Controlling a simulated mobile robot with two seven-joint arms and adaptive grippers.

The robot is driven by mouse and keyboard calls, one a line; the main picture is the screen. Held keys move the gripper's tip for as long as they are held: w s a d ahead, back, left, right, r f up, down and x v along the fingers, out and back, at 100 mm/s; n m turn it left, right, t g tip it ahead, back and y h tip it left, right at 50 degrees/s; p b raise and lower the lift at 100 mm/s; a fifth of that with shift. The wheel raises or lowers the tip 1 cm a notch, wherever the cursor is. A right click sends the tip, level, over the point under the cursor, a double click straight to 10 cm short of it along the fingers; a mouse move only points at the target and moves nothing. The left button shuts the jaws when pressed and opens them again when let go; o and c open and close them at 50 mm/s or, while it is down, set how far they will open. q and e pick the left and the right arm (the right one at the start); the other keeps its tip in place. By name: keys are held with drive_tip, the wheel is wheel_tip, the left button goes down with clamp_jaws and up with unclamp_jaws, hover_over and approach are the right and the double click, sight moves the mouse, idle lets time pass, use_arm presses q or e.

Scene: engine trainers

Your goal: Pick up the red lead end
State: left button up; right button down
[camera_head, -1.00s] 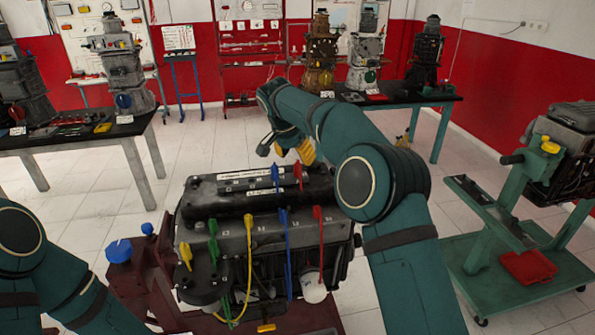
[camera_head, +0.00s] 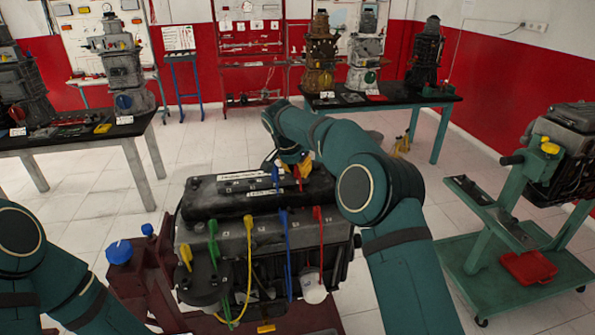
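A small red lead end (camera_head: 299,184) stands at the far edge of the engine's black top cover (camera_head: 240,203). My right gripper (camera_head: 298,167) is right at it from above, and its yellow-orange fingers overlap the red piece. I cannot tell whether the fingers are closed on it. A second red lead end (camera_head: 317,214) is lower on the engine's near side, with a red lead running down toward a white round cap (camera_head: 314,292). My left arm shows at the lower left, but its gripper is out of view.
Blue lead ends (camera_head: 275,178) are close to the left of the red ones. Green (camera_head: 212,228) and yellow (camera_head: 249,222) ends stand further left. A teal engine stand (camera_head: 480,255) is at the right. Open tiled floor lies behind the engine.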

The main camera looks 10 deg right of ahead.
idle(0.3)
wheel_tip(320, 180, up, 10)
drive_tip(key=shift+r+p, duration=0.1)
drive_tip(key=shift+p, duration=0.9)
